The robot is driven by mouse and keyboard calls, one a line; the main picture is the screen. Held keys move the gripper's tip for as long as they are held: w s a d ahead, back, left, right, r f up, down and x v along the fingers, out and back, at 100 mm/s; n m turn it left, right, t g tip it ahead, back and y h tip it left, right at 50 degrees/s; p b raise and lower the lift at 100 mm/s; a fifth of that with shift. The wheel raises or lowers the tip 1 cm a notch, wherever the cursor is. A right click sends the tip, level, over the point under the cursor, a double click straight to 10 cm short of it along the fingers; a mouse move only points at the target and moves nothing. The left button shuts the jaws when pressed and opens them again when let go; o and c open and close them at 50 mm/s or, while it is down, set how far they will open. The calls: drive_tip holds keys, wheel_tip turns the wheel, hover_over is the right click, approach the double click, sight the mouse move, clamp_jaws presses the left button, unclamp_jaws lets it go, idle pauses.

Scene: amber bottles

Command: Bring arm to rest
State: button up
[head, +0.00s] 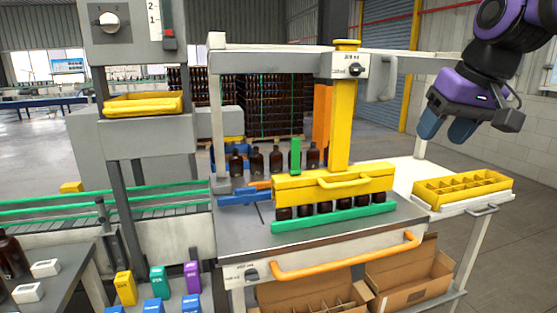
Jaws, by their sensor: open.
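My gripper (446,127) is at the upper right of the head view, its purple body above and its two blue fingers pointing down. The fingers stand apart with nothing visible between them. It hangs in the air above and behind a yellow divided tray (463,188) and touches nothing that I can see. My purple and dark arm comes in from the top right corner.
A packing station with a yellow block (335,184) over several amber bottles stands in the middle. More amber bottles (257,161) stand behind it. An orange handle (345,256) runs along its front, above open cardboard boxes (409,274). Floor at far right is clear.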

drive_tip(key=s+d+f+h, duration=0.1)
drive_tip(key=s+f, duration=0.3)
drive_tip(key=s, duration=0.4)
drive_tip(key=s+d+f, duration=0.1)
drive_tip(key=s+f, duration=0.3)
drive_tip(key=s, duration=0.4)
drive_tip(key=shift+d+m+t+h, duration=0.35)
drive_tip(key=shift+m+t+h, duration=0.05)
